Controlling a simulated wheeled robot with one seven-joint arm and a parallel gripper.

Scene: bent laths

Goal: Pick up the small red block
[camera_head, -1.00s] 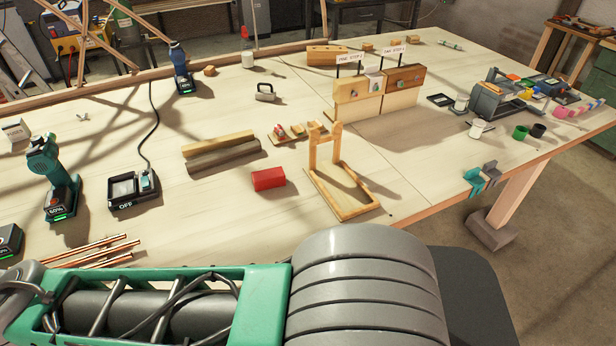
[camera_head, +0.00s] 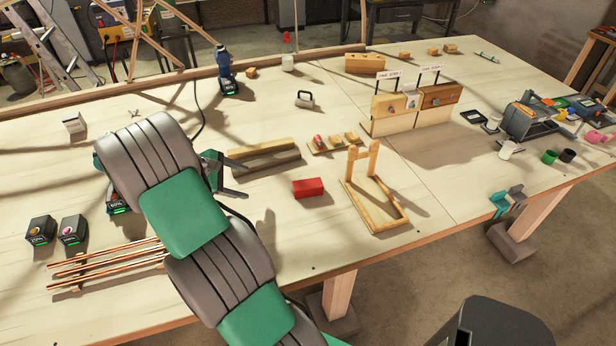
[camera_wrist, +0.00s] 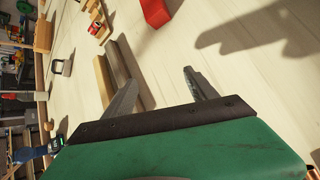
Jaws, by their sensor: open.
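The small red block (camera_head: 308,187) lies on the workbench, left of a wooden frame stand. In the wrist view the red block (camera_wrist: 156,12) shows at the top edge, partly cut off, beyond the fingertips. My gripper (camera_wrist: 160,85) is open, with nothing between its two grey fingers. In the head view my gripper (camera_head: 226,174) is partly hidden behind my arm. It is left of the red block, apart from it, over the bench.
The wooden frame stand (camera_head: 374,196) stands close right of the block. Two laths (camera_head: 263,156) and a small rack with pieces (camera_head: 334,143) lie behind it. Copper rods (camera_head: 105,262) lie front left. The bench between block and front edge is clear.

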